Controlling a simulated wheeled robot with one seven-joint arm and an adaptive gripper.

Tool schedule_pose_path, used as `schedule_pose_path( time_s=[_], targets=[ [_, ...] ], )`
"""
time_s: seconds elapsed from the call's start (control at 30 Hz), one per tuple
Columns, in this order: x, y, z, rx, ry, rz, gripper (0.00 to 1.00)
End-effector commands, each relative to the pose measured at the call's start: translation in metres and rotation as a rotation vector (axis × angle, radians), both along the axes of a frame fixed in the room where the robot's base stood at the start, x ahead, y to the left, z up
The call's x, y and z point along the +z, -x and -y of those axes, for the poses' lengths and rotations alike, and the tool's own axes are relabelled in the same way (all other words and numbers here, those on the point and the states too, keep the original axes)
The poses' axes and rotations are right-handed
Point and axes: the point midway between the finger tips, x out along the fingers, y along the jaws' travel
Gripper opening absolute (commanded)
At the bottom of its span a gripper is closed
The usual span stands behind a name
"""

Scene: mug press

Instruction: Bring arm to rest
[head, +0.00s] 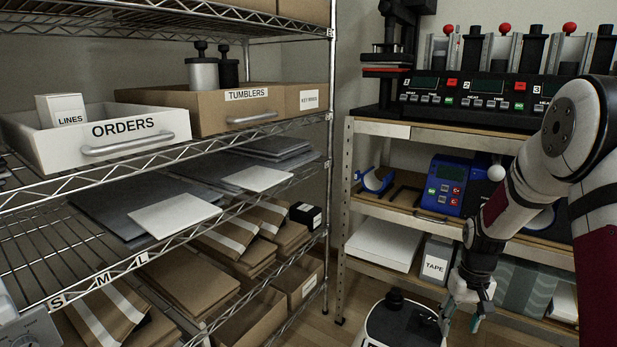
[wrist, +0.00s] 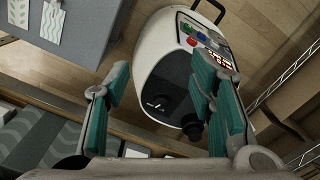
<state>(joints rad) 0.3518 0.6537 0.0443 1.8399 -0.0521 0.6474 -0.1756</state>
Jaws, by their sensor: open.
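My gripper (head: 461,314) hangs low at the right of the head view, in front of the lower shelves. In the wrist view, its teal-padded fingers (wrist: 160,105) stand apart with nothing between them. Below and beyond the fingers is a white rounded machine (wrist: 170,60) with a lit display, coloured buttons and a black front. The same machine shows at the bottom of the head view (head: 378,329), beside my gripper. I cannot tell the gap between them. My arm bends down from the right edge.
A wire rack on the left holds an ORDERS drawer (head: 98,140), a TUMBLERS box (head: 215,108) and flat packages. The right shelf holds a multi-station press (head: 490,95), a blue device (head: 450,185) and a TAPE box (head: 436,259). Floor shows between rack and shelf.

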Motion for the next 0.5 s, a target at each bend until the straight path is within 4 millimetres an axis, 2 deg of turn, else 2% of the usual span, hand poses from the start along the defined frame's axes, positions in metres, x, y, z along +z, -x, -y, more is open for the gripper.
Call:
schedule_pose_path(
  time_s=[0.33, 0.5],
  targets=[
    [0.071, 0.027, -0.03, 0.014, 0.01, 0.006, 0.49],
    [0.126, 0.061, -0.056, 0.027, 0.016, 0.011, 0.49]
  ],
)
